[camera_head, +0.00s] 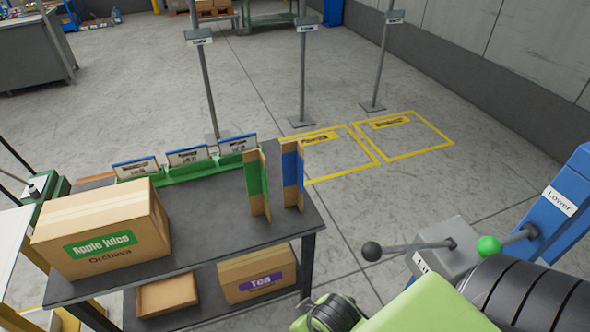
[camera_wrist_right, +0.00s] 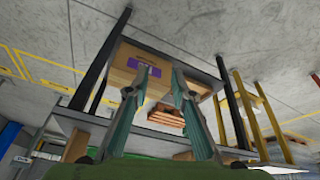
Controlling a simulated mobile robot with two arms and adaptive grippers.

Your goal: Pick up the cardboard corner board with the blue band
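The cardboard corner board with the blue band (camera_head: 291,168) stands upright near the right end of the dark table (camera_head: 200,222). A similar corner board with a green band (camera_head: 255,178) stands just left of it, with a small gap between. My right gripper (camera_wrist_right: 156,84) shows in the right wrist view, its two fingers apart with nothing between them. A box with a purple label (camera_wrist_right: 126,66) is beyond the fingers. My left gripper is not in view.
An "Apple juice" box (camera_head: 105,235) stands on the table's left part. Label holders (camera_head: 188,157) line its back edge. A "Tea" box (camera_head: 257,271) and an open carton (camera_head: 167,294) sit on the lower shelf. A lever panel (camera_head: 440,250) stands at right.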

